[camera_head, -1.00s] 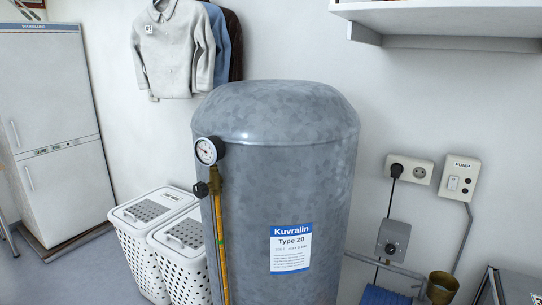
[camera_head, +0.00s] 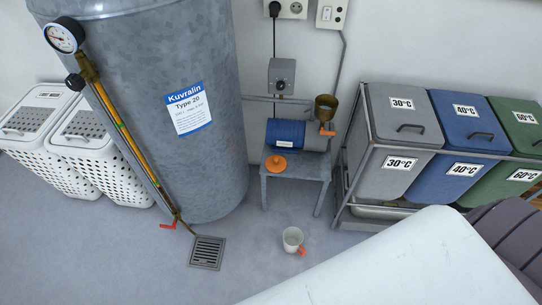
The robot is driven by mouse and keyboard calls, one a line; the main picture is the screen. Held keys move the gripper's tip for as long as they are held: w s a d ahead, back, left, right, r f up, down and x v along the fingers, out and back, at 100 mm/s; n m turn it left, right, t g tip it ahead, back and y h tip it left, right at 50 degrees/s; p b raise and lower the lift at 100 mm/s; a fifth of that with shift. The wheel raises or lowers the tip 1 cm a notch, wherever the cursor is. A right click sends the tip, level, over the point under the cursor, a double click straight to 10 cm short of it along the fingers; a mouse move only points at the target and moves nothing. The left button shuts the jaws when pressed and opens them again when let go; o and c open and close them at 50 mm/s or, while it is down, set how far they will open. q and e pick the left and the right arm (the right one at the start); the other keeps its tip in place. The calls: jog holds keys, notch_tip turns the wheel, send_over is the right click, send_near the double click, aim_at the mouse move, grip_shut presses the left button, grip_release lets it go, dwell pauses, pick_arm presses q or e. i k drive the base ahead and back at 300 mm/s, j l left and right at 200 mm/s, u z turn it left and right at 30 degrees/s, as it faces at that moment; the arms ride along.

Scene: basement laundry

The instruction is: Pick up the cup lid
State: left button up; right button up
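An orange round lid-like piece with a small knob (camera_head: 276,163), which looks like the cup lid, lies on the front left of a small grey stool (camera_head: 312,171). A white cup with an orange handle (camera_head: 291,238) stands on the floor in front of the stool, to the right of a floor drain. Neither of my grippers shows in the head view.
A blue and grey pump (camera_head: 291,133) sits on the stool behind the lid. A large grey tank (camera_head: 215,165) stands to the left. Lidded bins (camera_head: 397,172) in a frame stand right. A white surface (camera_head: 420,262) fills the lower right. Floor around the drain (camera_head: 207,253) is clear.

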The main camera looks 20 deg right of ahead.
aim_at(274, 164)
jog(key=j+z, duration=0.1)
jog(key=z, duration=0.25)
jog(key=i+j+z, duration=0.1)
jog(key=z, duration=0.2)
